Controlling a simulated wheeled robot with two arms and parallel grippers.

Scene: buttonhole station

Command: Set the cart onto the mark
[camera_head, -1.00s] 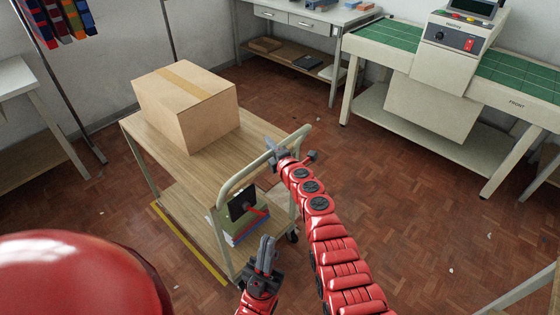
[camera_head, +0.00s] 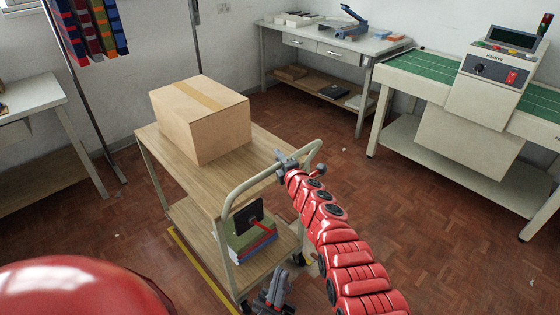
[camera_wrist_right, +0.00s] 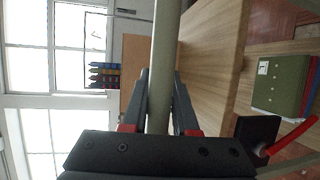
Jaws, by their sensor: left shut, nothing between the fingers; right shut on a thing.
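The cart (camera_head: 150,140) has two wooden shelves and a pale tube handle (camera_head: 245,188). My right gripper (camera_head: 285,160) is shut on the handle's upper bar, and the bar also shows between its fingers in the right wrist view (camera_wrist_right: 160,75). Yellow floor tape (camera_head: 203,270), apparently the mark, runs along the cart's near left side, with a bit more yellow by the right wheel. The rest is hidden under the cart. My left gripper (camera_head: 274,288) is shut and empty, low beside the cart's near end.
A cardboard box (camera_head: 203,120) stands on the top shelf; books (camera_head: 250,238) and a dark panel (camera_head: 248,215) are near the lower shelf. A workbench, machine table (camera_head: 480,150) and left side table (camera_head: 30,95) surround it. Floor to the right is clear.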

